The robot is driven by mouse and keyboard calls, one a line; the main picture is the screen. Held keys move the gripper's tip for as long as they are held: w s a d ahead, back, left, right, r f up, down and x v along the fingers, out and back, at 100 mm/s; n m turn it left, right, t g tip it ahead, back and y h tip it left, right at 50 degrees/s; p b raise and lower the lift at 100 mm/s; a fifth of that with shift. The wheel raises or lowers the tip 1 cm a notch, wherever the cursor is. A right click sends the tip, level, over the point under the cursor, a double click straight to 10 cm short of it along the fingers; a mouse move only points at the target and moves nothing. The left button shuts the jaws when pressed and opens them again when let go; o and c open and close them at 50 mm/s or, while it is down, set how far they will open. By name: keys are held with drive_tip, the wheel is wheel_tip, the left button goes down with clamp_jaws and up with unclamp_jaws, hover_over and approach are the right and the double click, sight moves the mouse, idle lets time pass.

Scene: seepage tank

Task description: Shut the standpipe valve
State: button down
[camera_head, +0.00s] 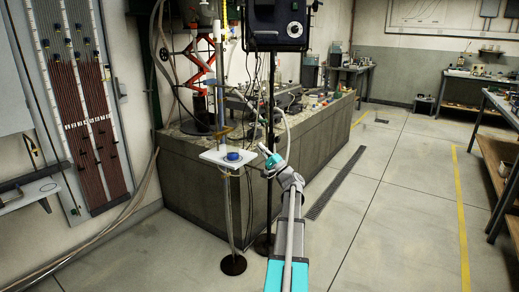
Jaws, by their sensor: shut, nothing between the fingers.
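A slim upright standpipe (219,90) rises at the left end of the tank bench. A small white shelf (214,162) is fixed at its lower part, with a round blue knob-like piece (232,156) on it. A small yellowish part (226,133) shows just above the shelf; I cannot tell which piece is the valve or how it is set. My gripper (263,147) is small in view, shut and empty, at the end of the teal and grey arm. It appears to the right of the shelf and apart from the blue piece.
The concrete tank bench (225,185) stands behind the shelf. A dark pole with a black box (276,25) rises close beside my gripper. A manometer panel (80,100) hangs at the left. Open floor (390,200) lies to the right, up to another bench (500,140).

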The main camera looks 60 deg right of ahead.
drive_tip(key=shift+s+f+b, duration=0.15)
drive_tip(key=shift+f+b, duration=1.1)
drive_tip(key=shift+f, duration=0.15)
drive_tip(key=shift+s+f+b, duration=0.1)
drive_tip(key=shift+f+b, duration=1.1)
drive_tip(key=shift+f, duration=0.2)
